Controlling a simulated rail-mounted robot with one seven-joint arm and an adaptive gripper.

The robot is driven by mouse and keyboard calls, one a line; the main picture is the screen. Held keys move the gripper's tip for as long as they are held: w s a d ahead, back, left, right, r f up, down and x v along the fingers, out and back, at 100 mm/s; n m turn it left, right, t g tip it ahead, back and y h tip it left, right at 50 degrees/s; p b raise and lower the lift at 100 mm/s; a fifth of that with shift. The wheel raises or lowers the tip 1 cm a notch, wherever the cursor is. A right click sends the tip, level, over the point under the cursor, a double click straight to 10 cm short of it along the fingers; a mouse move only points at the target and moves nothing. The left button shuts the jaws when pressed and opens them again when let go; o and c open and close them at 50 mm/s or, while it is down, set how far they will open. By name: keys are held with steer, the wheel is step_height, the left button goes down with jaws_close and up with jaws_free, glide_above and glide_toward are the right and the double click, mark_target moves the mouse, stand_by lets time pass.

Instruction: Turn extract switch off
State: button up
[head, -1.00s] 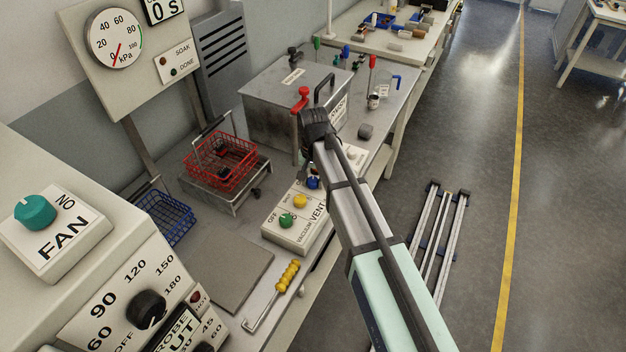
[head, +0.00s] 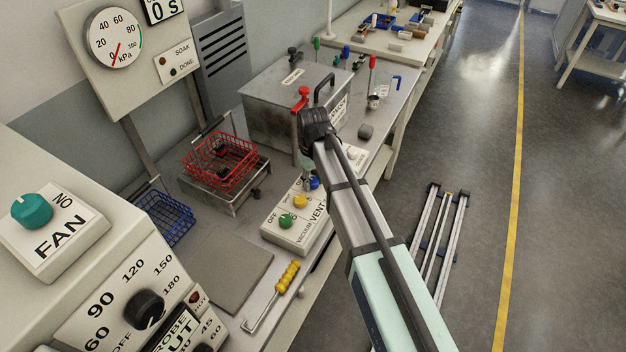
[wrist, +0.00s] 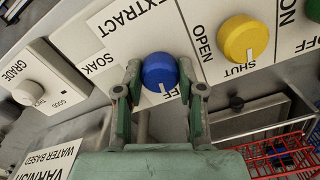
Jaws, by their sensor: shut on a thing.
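The extract switch is a round blue knob (wrist: 160,72) on a white panel marked EXTRACT (wrist: 150,28). In the wrist view my gripper (wrist: 158,88) is shut on the knob, one finger on each side. The white mark on the knob points down in the picture, towards a partly hidden label whose visible letters look like the end of OFF. In the head view the blue knob (head: 314,183) shows just below my gripper (head: 308,170), partly covered by it.
A yellow knob (wrist: 242,40) with OPEN and SHUT labels sits beside the blue one. A green knob (head: 286,221) is on the same box. A red wire basket (head: 222,165) stands to the left; a grey lidded tank (head: 275,118) stands behind.

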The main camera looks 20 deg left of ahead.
mark_target(313, 180)
steer(key=shift+n, duration=1.2)
steer(key=o, duration=1.1)
steer(key=shift+o, duration=0.2)
steer(key=shift+r, duration=0.1)
step_height(313, 180, up, 12)
steer(key=shift+d+f, duration=0.1)
steer(key=shift+f, duration=0.15)
